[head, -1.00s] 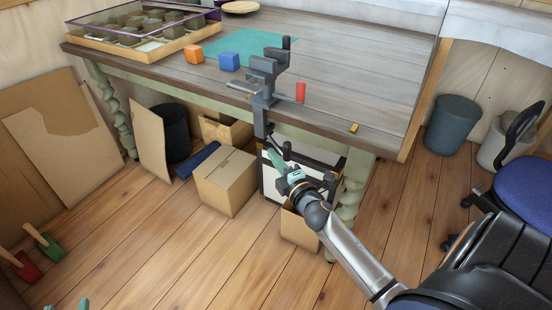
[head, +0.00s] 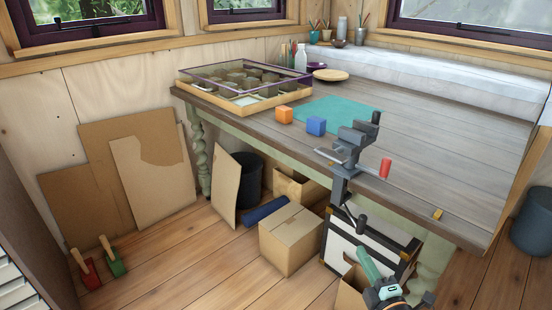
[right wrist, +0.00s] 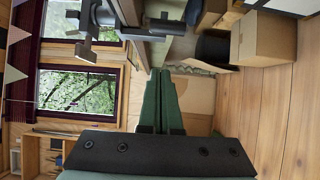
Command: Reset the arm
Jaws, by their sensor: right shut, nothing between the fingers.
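My right gripper (head: 366,262) shows at the bottom right of the head view, with green fingers, low in front of the workbench (head: 420,170). In the right wrist view its two green fingers (right wrist: 161,98) lie together, shut, with nothing between them. The bench vise (head: 356,142) with its red-ended handle is clamped to the bench edge above the gripper. My left gripper does not show in the head view.
Below stand a cardboard box (head: 291,240) and a dark bin (head: 248,176). The floor at front left is mostly clear.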

